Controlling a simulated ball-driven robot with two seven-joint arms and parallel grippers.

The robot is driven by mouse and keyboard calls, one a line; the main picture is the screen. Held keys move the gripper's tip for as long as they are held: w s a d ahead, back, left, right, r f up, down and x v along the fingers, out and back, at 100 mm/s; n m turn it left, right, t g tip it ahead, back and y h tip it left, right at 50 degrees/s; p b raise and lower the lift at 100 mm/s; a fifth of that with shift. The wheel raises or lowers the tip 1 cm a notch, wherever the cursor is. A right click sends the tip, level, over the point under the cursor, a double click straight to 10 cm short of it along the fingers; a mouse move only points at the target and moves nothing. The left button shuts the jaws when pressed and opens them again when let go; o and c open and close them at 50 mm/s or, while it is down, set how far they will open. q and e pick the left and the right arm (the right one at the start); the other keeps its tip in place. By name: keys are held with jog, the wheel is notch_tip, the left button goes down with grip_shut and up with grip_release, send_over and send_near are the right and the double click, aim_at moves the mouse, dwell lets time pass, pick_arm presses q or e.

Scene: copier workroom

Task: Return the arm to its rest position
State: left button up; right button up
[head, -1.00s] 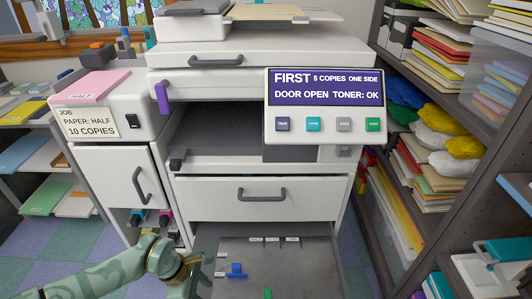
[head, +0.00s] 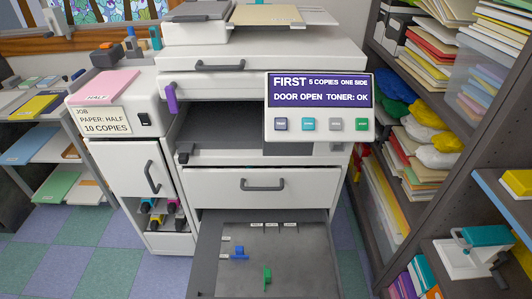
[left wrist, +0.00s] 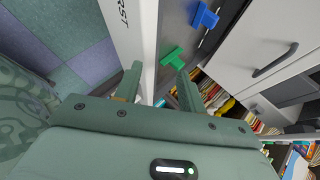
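My left gripper (left wrist: 160,68) shows only in the left wrist view. Its two fingers are apart and no object is held; the white edge of the pulled-out paper drawer passes behind the gap between them. I cannot tell the exact distance to that edge. In the head view my left arm and gripper are out of sight. My right gripper is in neither view. The open drawer (head: 310,265) is at the bottom of the head view, with a blue guide (head: 239,253) and a green guide (head: 267,279) inside.
The copier (head: 262,188) stands behind the drawer, its panel (head: 319,91) reading DOOR OPEN. A shelf rack (head: 480,135) is close on the right, with a teal-handled device (head: 484,236). Tiled floor (head: 85,235) is clear at lower left.

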pick_arm(q)
jog(key=s+a+f+n+g+y+p, duration=0.1)
jog(key=s+a+f+n+y, duration=0.2)
jog(key=s, duration=0.4)
jog(key=s+a+f+n+g+y, duration=0.1)
jog(key=s+a+f+n+g, duration=0.1)
jog(key=s+n, duration=0.45)
jog(key=s+a+f+n+g+y+p, duration=0.1)
jog(key=s+a+f+n, duration=0.15)
jog(key=s, duration=0.55)
jog(key=s+f+n+g+y+p, duration=0.1)
jog(key=s+n+g, duration=0.3)
jog(key=s, duration=1.4)
jog(key=n, duration=0.2)
jog(key=shift+s+a+n, duration=0.25)
jog(key=shift+n, duration=0.05)
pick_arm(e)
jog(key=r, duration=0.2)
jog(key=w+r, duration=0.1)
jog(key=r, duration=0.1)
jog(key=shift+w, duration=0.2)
pick_arm(q)
jog(key=shift+w, duration=0.1)
